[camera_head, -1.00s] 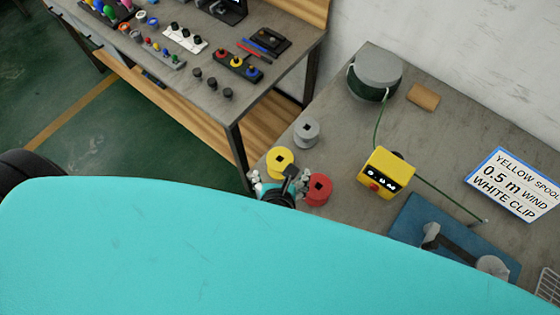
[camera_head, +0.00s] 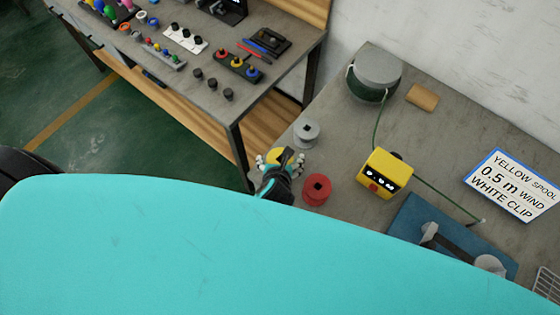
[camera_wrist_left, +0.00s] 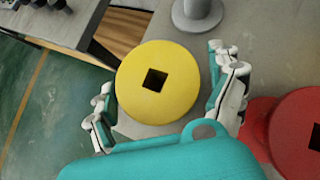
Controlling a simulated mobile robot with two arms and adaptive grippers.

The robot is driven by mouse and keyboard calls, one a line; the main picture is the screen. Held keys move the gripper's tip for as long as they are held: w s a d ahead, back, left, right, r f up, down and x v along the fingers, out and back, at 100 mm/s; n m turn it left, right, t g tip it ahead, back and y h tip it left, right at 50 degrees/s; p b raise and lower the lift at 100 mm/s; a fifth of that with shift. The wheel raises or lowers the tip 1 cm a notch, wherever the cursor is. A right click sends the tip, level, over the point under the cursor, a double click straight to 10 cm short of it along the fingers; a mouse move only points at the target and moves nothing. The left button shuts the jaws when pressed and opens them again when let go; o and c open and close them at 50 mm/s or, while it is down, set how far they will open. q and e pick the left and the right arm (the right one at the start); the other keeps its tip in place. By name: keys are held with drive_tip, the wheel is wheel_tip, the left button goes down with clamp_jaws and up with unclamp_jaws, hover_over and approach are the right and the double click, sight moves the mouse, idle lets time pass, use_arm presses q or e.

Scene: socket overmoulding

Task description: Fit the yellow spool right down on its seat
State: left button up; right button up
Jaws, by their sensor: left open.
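The yellow spool (camera_wrist_left: 158,82) sits on the grey table with its square hole facing up. It lies between the spread fingers of my left gripper (camera_wrist_left: 170,95) in the left wrist view, with a gap to the right fingers. In the head view, the left gripper (camera_head: 280,165) covers most of the yellow spool (camera_head: 275,154). The left gripper is open. The blue fixture (camera_head: 408,222) with a dark arm and a grey round part stands at lower right, partly hidden by my teal body. Whether this is the seat, I cannot tell. The right gripper is not in view.
The table's left edge is close by.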

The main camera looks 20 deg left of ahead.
use_arm(q)
drive_tip(key=shift+c, duration=0.2)
drive_tip(key=c, duration=1.2)
drive_tip(key=shift+r, duration=0.1)
drive_tip(key=shift+c, duration=0.2)
